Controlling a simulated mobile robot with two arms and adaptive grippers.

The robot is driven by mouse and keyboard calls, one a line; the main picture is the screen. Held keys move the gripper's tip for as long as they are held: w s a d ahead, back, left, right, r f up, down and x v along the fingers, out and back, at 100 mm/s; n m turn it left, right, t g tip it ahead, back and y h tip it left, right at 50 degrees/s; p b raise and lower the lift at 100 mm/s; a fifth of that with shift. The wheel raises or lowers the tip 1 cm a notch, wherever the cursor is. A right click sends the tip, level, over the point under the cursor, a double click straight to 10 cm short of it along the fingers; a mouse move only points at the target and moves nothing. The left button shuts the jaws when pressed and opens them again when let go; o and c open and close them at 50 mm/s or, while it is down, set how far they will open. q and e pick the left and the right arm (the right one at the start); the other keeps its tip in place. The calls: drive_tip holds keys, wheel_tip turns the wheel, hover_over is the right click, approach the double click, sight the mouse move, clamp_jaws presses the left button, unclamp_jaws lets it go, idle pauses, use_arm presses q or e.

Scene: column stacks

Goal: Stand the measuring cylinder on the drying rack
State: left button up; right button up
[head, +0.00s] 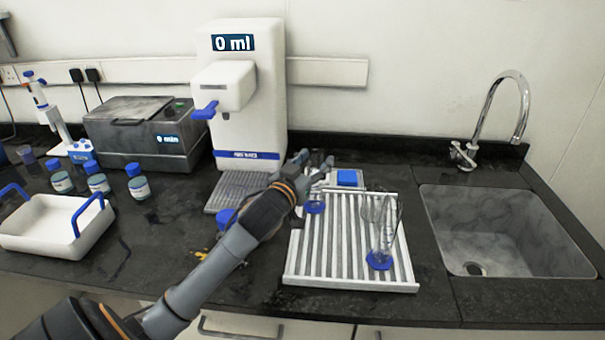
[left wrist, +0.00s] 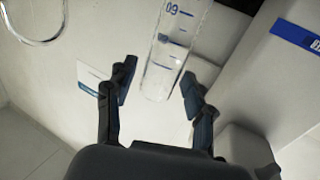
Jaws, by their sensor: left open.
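The drying rack (head: 291,262) is a white ribbed tray on the dark counter, left of the sink. A measuring cylinder (head: 315,207) with a blue foot appears upright on its back left part; its upper part is mostly hidden by my left gripper (head: 317,168). In the left wrist view, clear graduated glass of the cylinder (left wrist: 168,52) shows between and beyond the fingertips of my left gripper (left wrist: 158,85), which is open with gaps at both sides. A second clear glass vessel (head: 380,258) with a blue foot stands on the rack's right part. My right gripper is not in view.
A tall white dispenser (head: 245,120) reading 0 ml stands behind my left arm. A small device with a blue top (head: 349,178) sits at the rack's back edge. The sink (head: 500,225) is at right. A white tray (head: 40,225) and several blue-capped bottles are at left.

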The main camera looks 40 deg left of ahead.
use_arm(q)
drive_tip(key=s+d+b, duration=0.1)
drive_tip(key=s, duration=1)
drive_tip(key=shift+d, duration=0.35)
